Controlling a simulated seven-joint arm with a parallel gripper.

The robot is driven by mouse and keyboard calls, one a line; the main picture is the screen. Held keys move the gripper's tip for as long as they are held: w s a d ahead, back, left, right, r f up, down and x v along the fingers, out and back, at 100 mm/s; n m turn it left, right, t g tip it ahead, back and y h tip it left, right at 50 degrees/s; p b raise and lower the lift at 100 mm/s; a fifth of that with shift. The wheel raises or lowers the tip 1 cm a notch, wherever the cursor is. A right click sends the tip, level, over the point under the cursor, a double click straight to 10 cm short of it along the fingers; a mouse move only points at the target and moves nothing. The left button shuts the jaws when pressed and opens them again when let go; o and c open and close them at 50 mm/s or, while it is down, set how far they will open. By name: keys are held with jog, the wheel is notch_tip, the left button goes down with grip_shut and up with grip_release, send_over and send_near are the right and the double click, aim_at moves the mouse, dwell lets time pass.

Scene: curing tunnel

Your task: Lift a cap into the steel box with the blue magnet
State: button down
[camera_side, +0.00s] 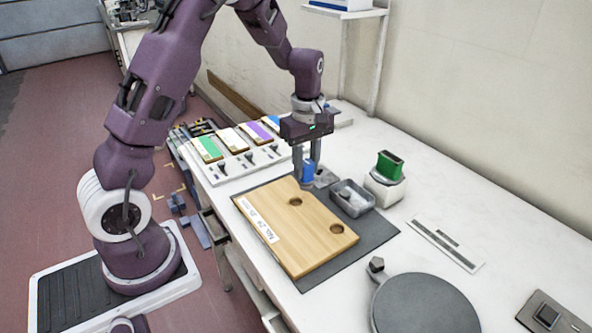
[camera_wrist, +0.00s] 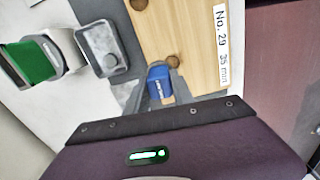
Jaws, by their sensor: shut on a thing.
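My gripper (camera_side: 306,163) points down and is shut on the blue magnet (camera_side: 308,172), which also shows between the fingers in the wrist view (camera_wrist: 158,84). The magnet is at the far end of the wooden board (camera_side: 290,238); I cannot tell whether it touches the board. Its underside is hidden, so I cannot tell whether a cap hangs from it. Two round holes (camera_side: 295,202) (camera_side: 336,229) show in the board. The grey steel box (camera_side: 367,207) stands right of the magnet, with a small dark thing (camera_wrist: 112,61) inside. It is too small to identify.
A green block on a white holder (camera_side: 389,168) stands behind the box. A dark mat (camera_side: 375,238) lies under the board. A round grey plate (camera_side: 428,305) is at the front, with several coloured cards (camera_side: 208,149) at the back left.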

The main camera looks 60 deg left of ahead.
jog(key=w+d+r+m, duration=0.1)
jog(key=w+d+m, duration=0.3)
jog(key=w+d, duration=0.5)
jog(key=shift+w+a+f, duration=0.1)
jog(key=shift+w+f, duration=0.15)
jog(key=shift+f, duration=0.75)
jog(key=shift+w+a+f, duration=0.1)
jog(key=shift+w+f, duration=0.1)
jog(key=shift+f, duration=0.75)
jog(key=shift+w+a+f, duration=0.1)
jog(key=shift+w+f, duration=0.15)
jog(key=shift+f, duration=0.75)
jog(key=shift+f, duration=0.4)
jog(key=shift+r, duration=0.1)
notch_tip(320, 180, up, 7)
dwell(0.6)
